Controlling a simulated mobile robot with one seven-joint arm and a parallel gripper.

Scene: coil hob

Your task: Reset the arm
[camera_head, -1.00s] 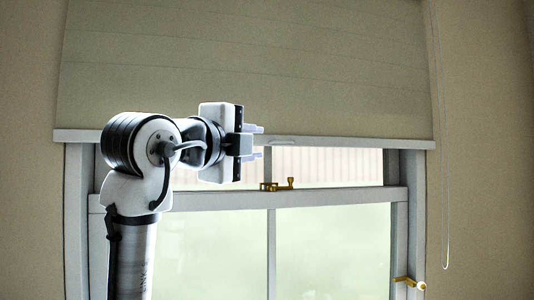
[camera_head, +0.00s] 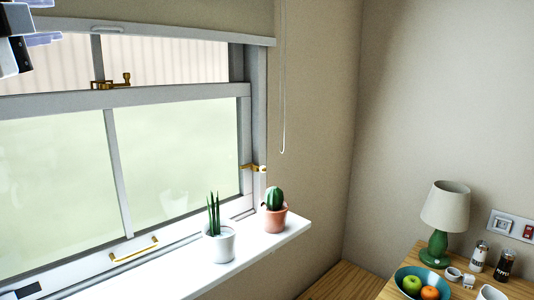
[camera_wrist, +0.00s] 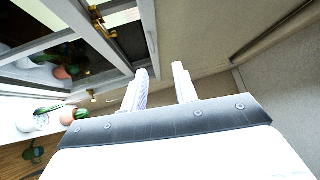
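My gripper (camera_wrist: 162,86) shows in the wrist view with its two pale fingers apart and nothing between them. In the head view only a part of my gripper shows at the upper left edge, in front of the window. Most of my arm is outside the head view. In the wrist view the fingers point up toward the wall and the window side, with no object touching them.
A sash window (camera_head: 120,150) with brass fittings fills the left. Its white sill (camera_head: 250,248) holds a spiky plant (camera_head: 218,240) and a cactus (camera_head: 274,215). At the lower right, a wooden table holds a lamp (camera_head: 445,208), a fruit bowl (camera_head: 403,273) and shakers (camera_head: 479,253).

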